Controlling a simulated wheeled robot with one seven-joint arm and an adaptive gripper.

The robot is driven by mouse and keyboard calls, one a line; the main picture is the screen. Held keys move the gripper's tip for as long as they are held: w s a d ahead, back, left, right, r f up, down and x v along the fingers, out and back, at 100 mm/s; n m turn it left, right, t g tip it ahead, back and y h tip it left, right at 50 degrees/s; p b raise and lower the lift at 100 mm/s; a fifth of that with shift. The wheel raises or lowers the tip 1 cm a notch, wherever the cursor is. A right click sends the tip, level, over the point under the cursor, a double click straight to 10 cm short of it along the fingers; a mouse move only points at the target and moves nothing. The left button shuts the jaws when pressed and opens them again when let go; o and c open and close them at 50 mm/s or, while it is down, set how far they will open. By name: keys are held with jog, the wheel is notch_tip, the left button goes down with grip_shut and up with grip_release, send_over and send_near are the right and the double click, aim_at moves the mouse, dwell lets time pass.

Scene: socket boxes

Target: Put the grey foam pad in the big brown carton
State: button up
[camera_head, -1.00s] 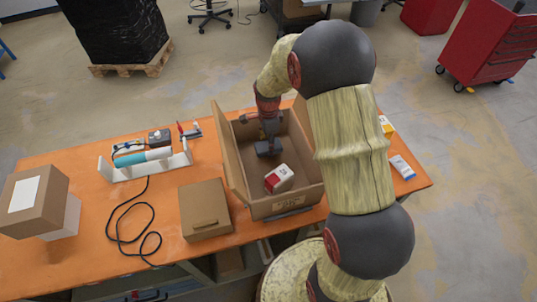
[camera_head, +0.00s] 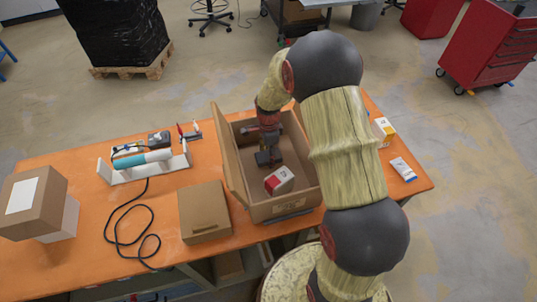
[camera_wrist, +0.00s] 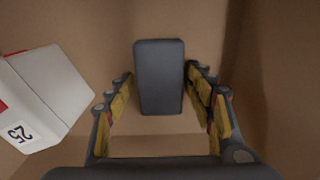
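The grey foam pad (camera_wrist: 159,78) is a dark block between the fingertips of my gripper (camera_wrist: 160,88) in the wrist view. The fingers are set wide and meet its two sides. In the head view the pad (camera_head: 268,158) shows at the lower end of my gripper (camera_head: 267,148), inside the open big brown carton (camera_head: 287,206). It is low in the carton; I cannot tell whether it touches the bottom. My arm hides the carton's right part.
A red and white box (camera_head: 279,180) lies in the carton, left of my gripper in the wrist view (camera_wrist: 45,95). A closed brown box (camera_head: 204,211) stands left of the carton. A white rack (camera_head: 146,165) and a black cable (camera_head: 122,222) lie further left.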

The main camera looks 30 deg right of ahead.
jog(key=shift+o, duration=0.6)
jog(key=shift+r, duration=0.15)
jog(key=shift+r, duration=0.3)
notch_tip(320, 180, up, 12)
jog(key=p, duration=0.2)
notch_tip(320, 180, up, 10)
jog(key=f+n+t, duration=0.1)
jog(key=n, duration=0.4)
send_over(268, 155)
jog(key=s+a, duration=0.3)
jog(key=s, duration=0.1)
jog(key=s+a+r+n+t, duration=0.2)
jog(key=s+r+n, duration=0.4)
jog(key=s, duration=0.4)
jog(key=s+a+r+n+t, duration=0.2)
jog(key=s+a+r+n, duration=0.3)
jog(key=s+r+n, duration=0.2)
jog(key=shift+s+a+n+t, duration=0.3)
jog(key=shift+s+n, duration=0.8)
jog(key=shift+s, duration=0.7)
